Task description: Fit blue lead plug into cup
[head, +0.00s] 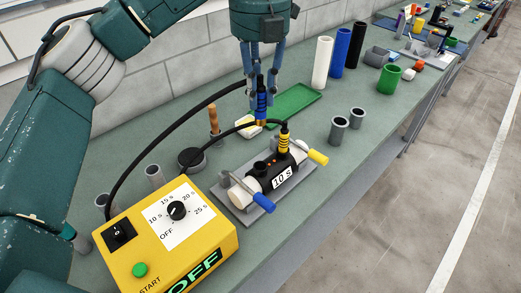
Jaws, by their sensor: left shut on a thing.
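The blue lead plug (261,103) is upright, with a brass-coloured lower end and a black cable at its top. My left gripper (262,88) points down and is shut on it. The plug hangs above and behind the black coupler (271,178) marked "10 S". A small dark cup (259,167) on the coupler's left part is uncovered. A yellow-banded plug (284,142) stands at the coupler's right part. The plug's tip is apart from the cup. My right gripper is not in view.
A yellow control box (165,240) reading OFF stands front left. Two grey cylinders (339,130) stand to the right. A green tray (296,101) and white, blue and black tubes (322,62) are behind. Black cables arch left of the plug.

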